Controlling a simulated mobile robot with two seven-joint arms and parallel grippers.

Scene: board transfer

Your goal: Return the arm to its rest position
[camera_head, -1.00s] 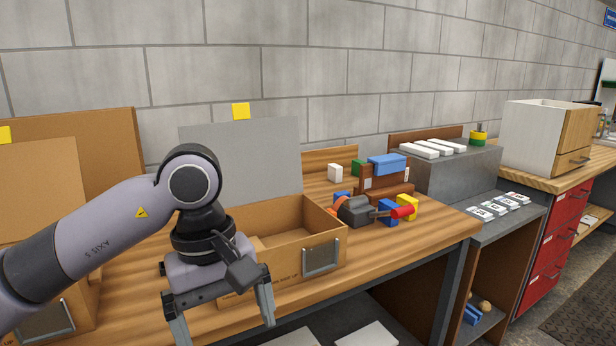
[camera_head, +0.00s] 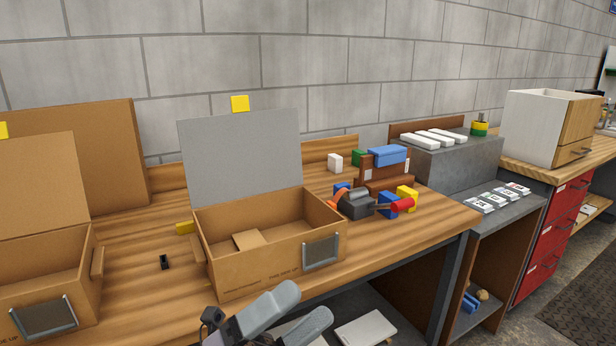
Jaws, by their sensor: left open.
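My left gripper (camera_head: 300,306) is at the bottom edge of the head view, low in front of the workbench. Its two grey fingers are apart with nothing between them, and the rest of the arm is mostly cut off by the frame. It is below and in front of the open cardboard box (camera_head: 265,270), apart from it. My right gripper is not in view.
The wooden bench (camera_head: 130,275) carries a second cardboard box (camera_head: 35,290) at left, a small black piece (camera_head: 164,262) and a yellow block (camera_head: 185,228). Coloured blocks and a red-handled tool (camera_head: 402,206) stand right of the middle box. White boards (camera_head: 434,137) lie on a grey stand.

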